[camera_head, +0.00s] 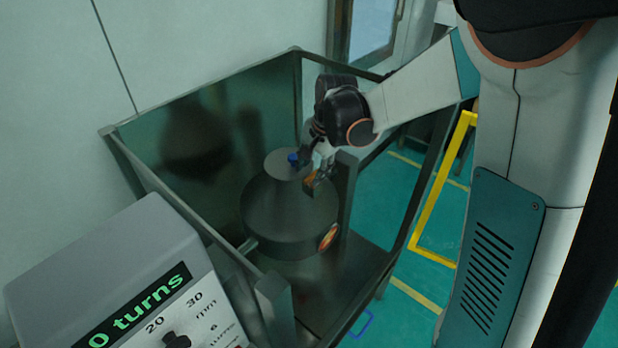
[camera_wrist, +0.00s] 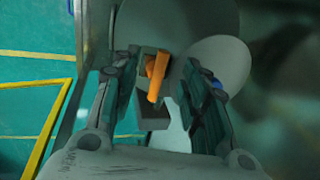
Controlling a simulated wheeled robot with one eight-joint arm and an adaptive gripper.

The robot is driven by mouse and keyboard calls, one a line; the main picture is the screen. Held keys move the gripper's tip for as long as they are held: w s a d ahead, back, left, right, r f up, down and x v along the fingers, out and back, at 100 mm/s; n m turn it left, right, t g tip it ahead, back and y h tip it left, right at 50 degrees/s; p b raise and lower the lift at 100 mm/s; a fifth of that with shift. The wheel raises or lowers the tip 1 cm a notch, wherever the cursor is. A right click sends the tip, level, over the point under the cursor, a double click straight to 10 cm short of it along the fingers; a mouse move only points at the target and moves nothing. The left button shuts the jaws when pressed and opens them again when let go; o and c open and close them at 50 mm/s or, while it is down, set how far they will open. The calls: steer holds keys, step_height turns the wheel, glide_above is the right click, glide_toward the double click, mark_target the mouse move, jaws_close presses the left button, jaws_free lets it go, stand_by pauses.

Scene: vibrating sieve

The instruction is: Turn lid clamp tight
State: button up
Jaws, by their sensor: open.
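The sieve (camera_head: 285,215) is a dark grey drum with a lighter lid, standing inside a framed enclosure. The lid clamp (camera_wrist: 157,78) shows in the wrist view as an orange handle on a grey block, between my gripper's fingers. In the head view a small orange part of the clamp (camera_head: 310,183) shows at the right side of the drum. My gripper (camera_wrist: 160,95) is open, with one finger on each side of the clamp and gaps between. In the head view my gripper (camera_head: 318,172) is at the drum's upper right, partly hidden by my wrist.
A grey control box (camera_head: 110,270) at the front left has a display reading "0 turns". Dark frame posts (camera_head: 346,195) stand close to my gripper. A blue knob (camera_head: 293,158) sits on the lid. A yellow frame (camera_head: 432,205) is on the right.

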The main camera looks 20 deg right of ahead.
mark_target(309, 179)
steer(key=shift+x, duration=2.25)
jaws_close()
